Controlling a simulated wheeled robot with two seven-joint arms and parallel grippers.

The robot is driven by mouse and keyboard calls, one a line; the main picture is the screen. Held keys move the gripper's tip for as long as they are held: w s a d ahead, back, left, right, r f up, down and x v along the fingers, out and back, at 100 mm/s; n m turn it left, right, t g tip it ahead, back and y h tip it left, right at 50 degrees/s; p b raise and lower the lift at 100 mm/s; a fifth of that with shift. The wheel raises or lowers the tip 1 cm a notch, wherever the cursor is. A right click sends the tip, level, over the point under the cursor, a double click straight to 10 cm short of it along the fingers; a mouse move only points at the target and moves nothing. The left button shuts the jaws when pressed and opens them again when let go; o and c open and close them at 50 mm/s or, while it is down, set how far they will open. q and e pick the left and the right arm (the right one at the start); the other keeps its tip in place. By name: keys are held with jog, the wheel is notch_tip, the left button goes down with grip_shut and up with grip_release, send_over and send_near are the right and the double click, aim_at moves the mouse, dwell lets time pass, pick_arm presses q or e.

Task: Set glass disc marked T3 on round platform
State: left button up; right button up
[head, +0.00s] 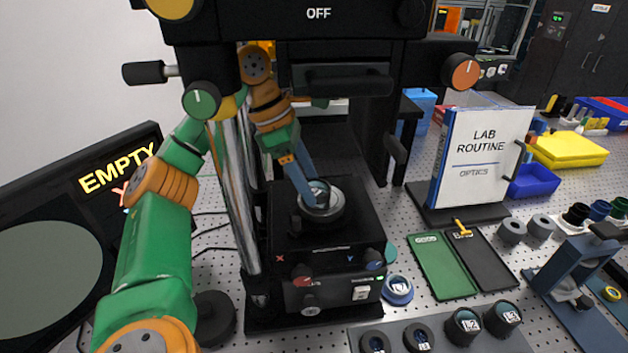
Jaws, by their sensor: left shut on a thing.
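My left arm reaches in from the left, past a metal post, into the interferometer. My left gripper (308,188) points down at the round platform (328,215) on the black stage. It is shut on a small dark-rimmed disc (320,190), which is at the platform's top. The blue fingers hide part of the disc. I cannot read its mark, and I cannot tell whether it rests on the platform or is held just above it. My right gripper is not in view.
Several discs with white labels stand in a grey rack (400,345) at the front. A green mat (442,265), a black mat (484,265) and a LAB ROUTINE board (482,155) are on the right. An EMPTY screen (60,215) is on the left. The metal post (237,190) stands close to my left arm.

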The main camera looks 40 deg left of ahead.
pick_arm(q)
jog(key=shift+w+d+r, duration=0.2)
jog(key=shift+d, duration=0.3)
jog(key=shift+s+f+p, duration=0.1)
jog(key=shift+f+p, duration=0.15)
jog(key=shift+p, duration=0.05)
jog(key=shift+a+f, duration=0.1)
jog(key=shift+f, duration=0.2)
jog(key=o, duration=1.4)
jog(key=shift+w, duration=0.2)
jog(key=shift+s, duration=0.1)
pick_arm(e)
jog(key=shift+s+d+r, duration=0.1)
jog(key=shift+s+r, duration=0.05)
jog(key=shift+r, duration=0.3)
pick_arm(q)
jog(key=shift+r, duration=0.1)
